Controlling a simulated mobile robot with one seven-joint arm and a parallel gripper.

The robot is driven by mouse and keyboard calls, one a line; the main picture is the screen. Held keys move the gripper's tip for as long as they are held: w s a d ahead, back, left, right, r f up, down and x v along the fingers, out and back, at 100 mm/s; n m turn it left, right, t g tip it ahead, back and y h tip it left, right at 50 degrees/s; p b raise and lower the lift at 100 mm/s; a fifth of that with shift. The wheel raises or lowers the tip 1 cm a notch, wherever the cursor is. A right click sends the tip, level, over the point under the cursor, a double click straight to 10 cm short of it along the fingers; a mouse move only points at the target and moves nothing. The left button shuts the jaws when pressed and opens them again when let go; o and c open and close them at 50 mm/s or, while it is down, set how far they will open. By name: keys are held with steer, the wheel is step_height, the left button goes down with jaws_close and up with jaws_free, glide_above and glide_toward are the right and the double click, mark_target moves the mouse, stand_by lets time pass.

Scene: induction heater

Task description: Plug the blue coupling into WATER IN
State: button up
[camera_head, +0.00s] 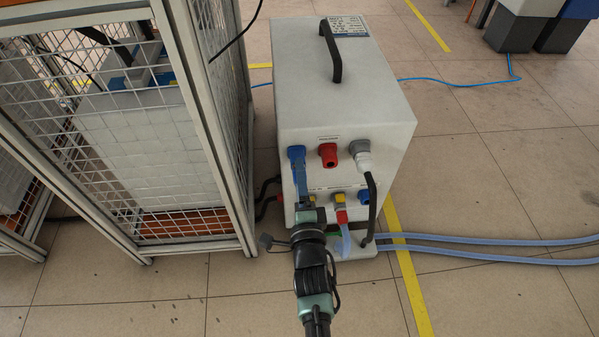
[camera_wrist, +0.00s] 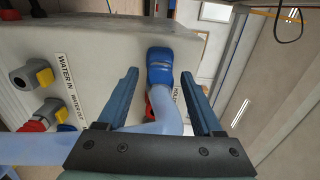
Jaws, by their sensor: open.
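The blue coupling (camera_head: 297,152) sits at the upper left of the machine's front face. In the wrist view the blue coupling (camera_wrist: 160,66) is by a label starting "HOLD", with a pale translucent hose (camera_wrist: 168,122) bending away from it. My gripper (camera_wrist: 161,74) is open, its fingers on either side of the coupling with a gap at each side. In the head view my gripper (camera_head: 300,170) reaches up the face just below it. The WATER IN port (camera_wrist: 30,77), grey with a yellow ring, appears empty; in the head view my gripper partly hides that area.
A red coupling (camera_wrist: 32,125) is at WATER OUT, beside WATER IN. A red fitting (camera_head: 328,154) and a grey one (camera_head: 360,152) share the upper row. A mesh cage (camera_head: 205,110) stands close at left. Hoses (camera_head: 480,241) run right along the floor.

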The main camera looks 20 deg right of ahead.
jaws_close()
steer(key=shift+s, duration=0.1)
stand_by(1.4)
steer(key=shift+p+v, duration=1.5)
steer(key=shift+v, duration=1.45)
